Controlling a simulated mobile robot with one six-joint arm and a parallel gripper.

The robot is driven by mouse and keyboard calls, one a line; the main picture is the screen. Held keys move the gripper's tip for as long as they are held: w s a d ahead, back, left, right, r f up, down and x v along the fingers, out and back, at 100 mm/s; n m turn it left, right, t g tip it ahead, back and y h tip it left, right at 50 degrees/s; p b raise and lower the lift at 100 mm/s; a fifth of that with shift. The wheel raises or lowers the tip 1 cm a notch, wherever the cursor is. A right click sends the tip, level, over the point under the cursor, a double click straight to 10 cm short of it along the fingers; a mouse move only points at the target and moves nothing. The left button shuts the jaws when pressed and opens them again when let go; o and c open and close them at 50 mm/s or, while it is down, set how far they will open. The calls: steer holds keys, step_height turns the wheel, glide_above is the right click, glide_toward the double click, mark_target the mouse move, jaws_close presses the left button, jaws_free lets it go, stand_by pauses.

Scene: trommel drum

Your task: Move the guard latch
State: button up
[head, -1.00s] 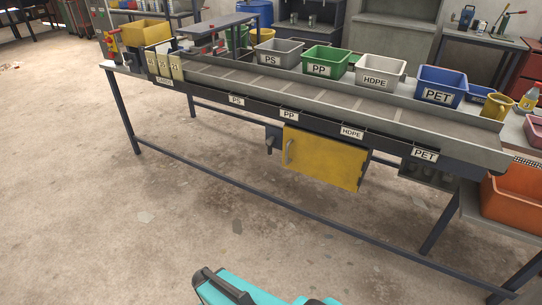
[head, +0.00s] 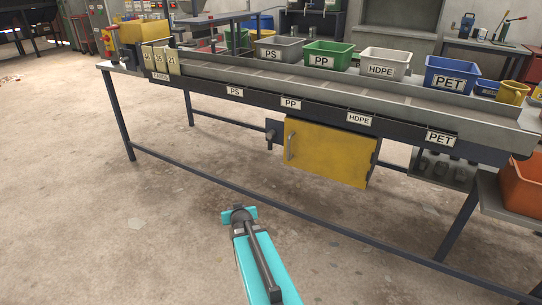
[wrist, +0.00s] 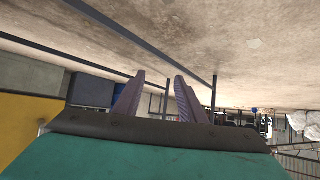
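A yellow guard door (head: 326,154) hangs under the sorting bench, with a grey bar handle (head: 290,146) on its left side. A small dark fitting (head: 270,136) sits just left of the door; I cannot tell for sure whether it is the guard latch. My teal arm reaches up from the bottom of the head view, in front of the bench and below the door. In the wrist view my gripper (wrist: 158,95) has its two fingers apart with nothing between them. A yellow surface (wrist: 28,125), likely the door, shows at the left edge there.
The long bench (head: 350,98) carries grey PS (head: 279,48), green PP (head: 328,55), light grey HDPE (head: 384,62) and blue PET (head: 451,80) bins. A low rail (head: 290,219) runs between its legs. An orange bin (head: 522,187) stands at right. The floor in front is clear.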

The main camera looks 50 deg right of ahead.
steer(key=d+r+m+t+h+b, duration=0.1)
steer(key=d+r+t+h+b, duration=0.2)
steer(key=d+r, duration=0.6)
steer(key=m+t+h+b, duration=0.1)
steer(key=h+b, duration=0.2)
steer(key=b, duration=0.1)
glide_toward(270, 144)
steer(key=v, duration=0.5)
steer(key=shift+s+a, duration=0.1)
steer(key=shift+a, duration=0.1)
steer(key=shift+b+x, duration=1.55)
steer(key=shift+x, duration=5.35)
steer(key=shift+r, duration=0.15)
steer(key=shift+s, duration=0.1)
jaws_close()
